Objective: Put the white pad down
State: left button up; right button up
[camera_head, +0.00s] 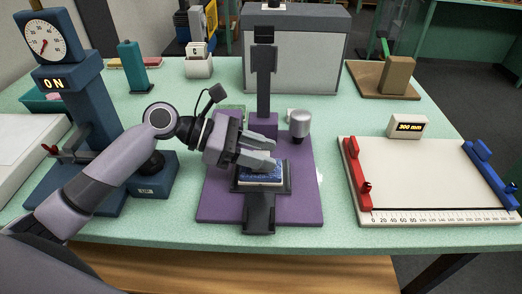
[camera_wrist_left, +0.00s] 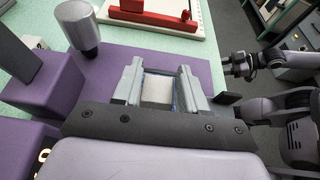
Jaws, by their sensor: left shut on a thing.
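The white pad (camera_wrist_left: 157,91) sits between the two fingers of my left gripper (camera_wrist_left: 160,85), with thin blue edging along its sides. In the head view my left gripper (camera_head: 258,152) comes in from the left and reaches down over the black platform (camera_head: 259,212) of the purple stand. The gripper is shut on the pad. A blue patterned face with a pale front edge (camera_head: 260,183) shows under the fingertips. I cannot tell whether the pad touches the platform. My right gripper (camera_wrist_left: 238,66) shows only in the left wrist view, away from the pad; its opening is unclear.
The purple base (camera_head: 304,205) carries a black upright (camera_head: 263,85) behind the pad and a grey cylinder (camera_head: 300,124) to the right. A blue dial stand (camera_head: 90,105) is left. A white measuring board (camera_head: 425,175) with red and blue rails is right. Green tabletop lies between.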

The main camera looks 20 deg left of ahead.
pick_arm(q)
jog(key=o, duration=1)
jog(key=shift+f, duration=0.1)
jog(key=shift+a, duration=0.1)
jog(key=v, duration=1.2)
jog(key=shift+b, duration=0.3)
